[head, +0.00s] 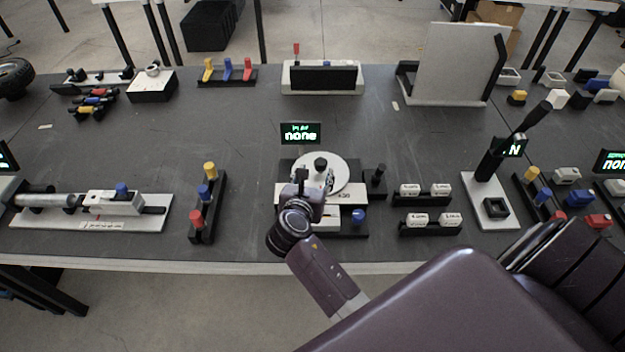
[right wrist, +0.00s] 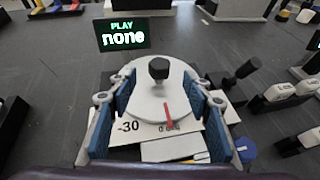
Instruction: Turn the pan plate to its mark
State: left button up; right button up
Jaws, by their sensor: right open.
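The pan plate is a round white disc (head: 340,174) with a black knob (head: 320,164) on top. My left gripper is out of view.
A display (head: 300,133) reading "none" stands behind the plate. A black lever (head: 378,178) and a blue knob (head: 358,215) stand close to the right. White labelled switches (head: 425,190) lie further right. A row of coloured knobs (head: 205,200) stands left. Bare table lies between.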

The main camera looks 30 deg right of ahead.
jog(key=v, duration=0.4)
jog(key=shift+s+f, duration=0.1)
jog(key=shift+f, duration=0.05)
dwell(0.4)
